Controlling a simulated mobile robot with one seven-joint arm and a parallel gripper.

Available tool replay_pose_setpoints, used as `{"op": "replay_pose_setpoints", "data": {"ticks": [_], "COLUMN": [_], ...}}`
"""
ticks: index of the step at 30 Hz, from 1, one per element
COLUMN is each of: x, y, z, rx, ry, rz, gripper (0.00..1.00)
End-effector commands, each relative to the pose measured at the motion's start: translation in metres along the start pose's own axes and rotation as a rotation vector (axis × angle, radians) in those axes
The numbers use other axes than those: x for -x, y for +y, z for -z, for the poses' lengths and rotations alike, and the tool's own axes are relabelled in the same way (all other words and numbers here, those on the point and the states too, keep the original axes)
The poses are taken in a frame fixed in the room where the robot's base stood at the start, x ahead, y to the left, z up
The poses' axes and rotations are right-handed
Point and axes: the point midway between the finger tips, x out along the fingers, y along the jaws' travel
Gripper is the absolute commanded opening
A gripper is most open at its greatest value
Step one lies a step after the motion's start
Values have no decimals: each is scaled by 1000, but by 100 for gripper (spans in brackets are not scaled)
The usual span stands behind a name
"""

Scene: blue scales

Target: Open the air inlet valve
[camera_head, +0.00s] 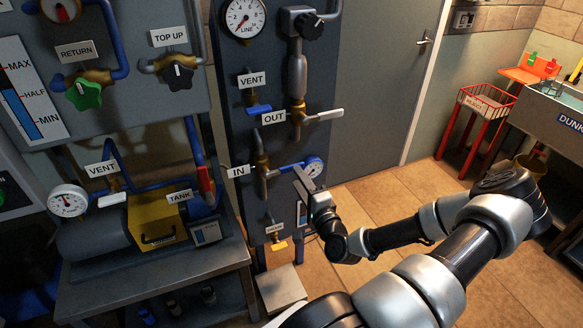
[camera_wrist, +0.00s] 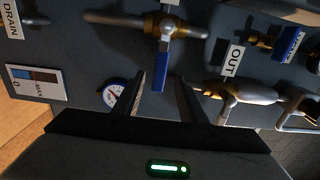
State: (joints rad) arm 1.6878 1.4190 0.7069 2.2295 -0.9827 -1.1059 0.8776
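The air inlet valve (camera_head: 262,170) is a brass valve beside the IN label (camera_head: 238,171), on the grey panel. Its blue lever (camera_head: 288,168) points right, roughly level, towards a small gauge. In the wrist view the blue lever (camera_wrist: 165,62) hangs from the brass body (camera_wrist: 163,26) and shows in line with the gap between my fingers. My gripper (camera_head: 301,181) is close to the lever's outer end. Its two dark fingers (camera_wrist: 171,82) are apart. Whether they touch the lever cannot be told.
The OUT valve's silver lever (camera_head: 323,115) sticks out to the right above. The small blue gauge (camera_head: 313,167) sits right beside my gripper. A drain valve (camera_head: 276,235) is below. A grey door (camera_head: 380,90) and open tiled floor lie to the right.

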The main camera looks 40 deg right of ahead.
Motion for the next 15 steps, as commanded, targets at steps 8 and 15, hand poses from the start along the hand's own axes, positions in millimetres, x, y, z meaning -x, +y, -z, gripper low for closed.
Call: {"op": "replay_pose_setpoints", "data": {"ticks": [8, 15], "x": [-49, -64], "y": [0, 0], "z": [-1, 0], "rx": [1, 0], "ry": [-2, 0], "rz": [0, -1], "gripper": [38, 38]}}
